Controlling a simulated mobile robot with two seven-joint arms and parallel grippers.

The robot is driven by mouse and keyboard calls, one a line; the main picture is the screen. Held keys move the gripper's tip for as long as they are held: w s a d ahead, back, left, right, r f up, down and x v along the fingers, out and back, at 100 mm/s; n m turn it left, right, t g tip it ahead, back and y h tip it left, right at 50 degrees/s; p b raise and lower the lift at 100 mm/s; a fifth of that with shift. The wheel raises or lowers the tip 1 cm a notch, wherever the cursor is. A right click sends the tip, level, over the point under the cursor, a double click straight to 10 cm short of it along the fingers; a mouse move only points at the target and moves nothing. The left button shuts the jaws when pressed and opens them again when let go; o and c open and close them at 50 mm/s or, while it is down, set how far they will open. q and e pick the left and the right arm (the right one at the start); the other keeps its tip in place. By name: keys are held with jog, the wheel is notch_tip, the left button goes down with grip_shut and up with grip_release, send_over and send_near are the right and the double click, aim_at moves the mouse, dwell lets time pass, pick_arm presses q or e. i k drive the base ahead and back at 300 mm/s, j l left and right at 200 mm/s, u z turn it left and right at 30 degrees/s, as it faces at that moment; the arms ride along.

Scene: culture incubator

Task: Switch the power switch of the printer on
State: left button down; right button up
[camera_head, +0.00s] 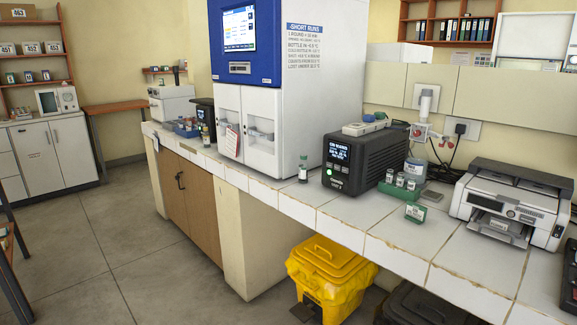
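The printer (512,205), white and dark grey, stands on the tiled bench at the right. Its front faces the lower left of the picture, with a small dark display (486,202) and some small buttons beside it. I cannot make out which part is its power switch, or whether the switch is on or off. The printer's back is hidden. Neither of my grippers shows in the head view.
The tiled bench front (480,262) is clear. A yellow bin (330,275) stands below.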

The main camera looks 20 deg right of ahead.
aim_at(558, 229)
jog(key=z, duration=1.85)
jog(key=i+j+u, duration=0.2)
jog(key=i+j, duration=0.55)
jog(key=j, duration=0.1)
